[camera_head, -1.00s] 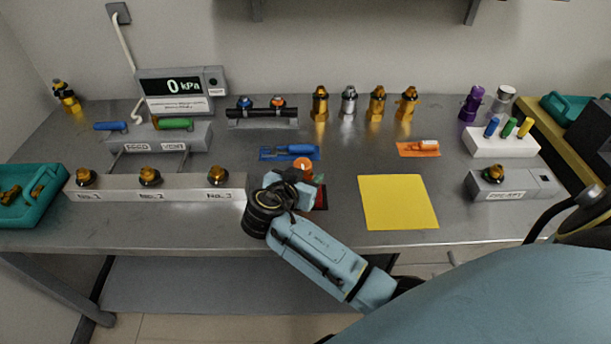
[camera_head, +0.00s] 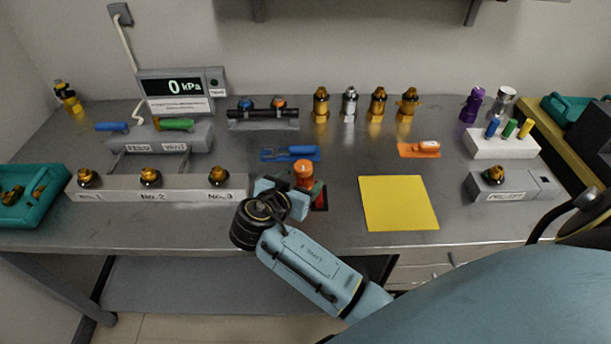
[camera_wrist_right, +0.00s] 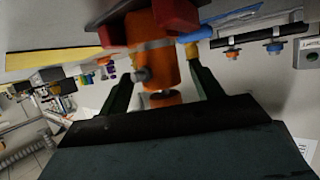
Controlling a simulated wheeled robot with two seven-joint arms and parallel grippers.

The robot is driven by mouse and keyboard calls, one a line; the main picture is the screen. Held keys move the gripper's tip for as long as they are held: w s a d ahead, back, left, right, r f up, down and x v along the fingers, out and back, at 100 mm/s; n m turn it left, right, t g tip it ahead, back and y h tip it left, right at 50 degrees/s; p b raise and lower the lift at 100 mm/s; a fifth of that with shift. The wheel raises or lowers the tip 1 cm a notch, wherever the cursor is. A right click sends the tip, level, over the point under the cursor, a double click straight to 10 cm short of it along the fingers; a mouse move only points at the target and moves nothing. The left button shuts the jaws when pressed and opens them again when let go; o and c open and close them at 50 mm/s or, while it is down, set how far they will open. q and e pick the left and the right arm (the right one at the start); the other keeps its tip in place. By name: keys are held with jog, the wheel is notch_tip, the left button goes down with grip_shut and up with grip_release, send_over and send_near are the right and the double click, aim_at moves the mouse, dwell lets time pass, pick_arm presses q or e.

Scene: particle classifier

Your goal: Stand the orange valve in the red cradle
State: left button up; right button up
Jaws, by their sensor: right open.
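The orange valve (camera_head: 303,174) is upright at the red cradle (camera_head: 319,199), right of the No.3 block. In the right wrist view, which looks inverted, the valve (camera_wrist_right: 158,60) has its base end between the red cradle's blocks (camera_wrist_right: 178,14). A grey band and side knob show on its body. My right gripper (camera_wrist_right: 161,70) is open, with one dark finger on each side of the valve and gaps visible beside it. In the head view my right gripper (camera_head: 301,190) partly hides the valve's lower part and the cradle. My left gripper is not in view.
The long numbered block (camera_head: 200,188) lies left of my gripper. A yellow sheet (camera_head: 398,203) lies to the right. Brass and silver fittings (camera_head: 349,105) stand at the back.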

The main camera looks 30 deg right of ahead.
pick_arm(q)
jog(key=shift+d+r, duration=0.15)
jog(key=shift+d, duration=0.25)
pick_arm(e)
jog(key=v, duration=0.8)
jog(key=shift+a, duration=0.2)
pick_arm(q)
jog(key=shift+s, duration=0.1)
pick_arm(e)
jog(key=shift+s, duration=0.1)
